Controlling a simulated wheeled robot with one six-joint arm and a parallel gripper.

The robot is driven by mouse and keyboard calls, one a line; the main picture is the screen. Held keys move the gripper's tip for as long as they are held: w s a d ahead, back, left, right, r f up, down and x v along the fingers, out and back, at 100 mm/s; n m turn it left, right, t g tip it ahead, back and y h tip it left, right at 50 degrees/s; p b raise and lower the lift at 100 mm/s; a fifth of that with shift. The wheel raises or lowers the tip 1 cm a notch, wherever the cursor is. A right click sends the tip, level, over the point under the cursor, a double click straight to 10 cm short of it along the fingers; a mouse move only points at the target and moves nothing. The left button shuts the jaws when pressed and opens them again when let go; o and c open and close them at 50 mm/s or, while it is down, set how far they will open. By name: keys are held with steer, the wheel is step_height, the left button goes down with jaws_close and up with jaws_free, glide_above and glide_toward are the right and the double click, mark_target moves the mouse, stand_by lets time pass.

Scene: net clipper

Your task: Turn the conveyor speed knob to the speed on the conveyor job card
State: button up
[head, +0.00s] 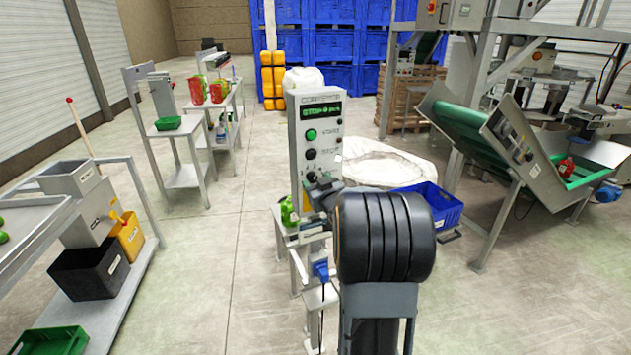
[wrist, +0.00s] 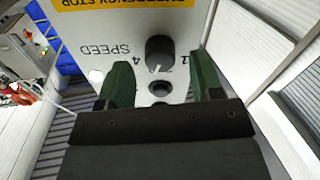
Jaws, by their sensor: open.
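The control box (head: 318,110) stands upright with a green lit display (head: 321,110), a green button and a black button; the display seems to begin with STOP, the rest is too small to read. In the wrist view the panel appears upside down. The black speed knob (wrist: 159,51) sits by the word SPEED, with a 4 and a 1 on either side and a white mark at its lower edge. My gripper (wrist: 162,68) is open, its green fingers apart on either side below the knob, not visibly touching it. I cannot make out a job card.
A dark round socket or button (wrist: 159,88) is on the panel below the knob in the wrist view. A green object (head: 288,211) stands left of the box's foot. A blue crate (head: 432,203) is at right, near the inclined conveyor (head: 470,125).

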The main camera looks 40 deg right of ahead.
steer(key=shift+w+d, duration=0.1)
steer(key=shift+w, duration=0.25)
steer(key=c, duration=0.9)
steer(key=shift+f, duration=0.1)
steer(key=shift+c, duration=0.2)
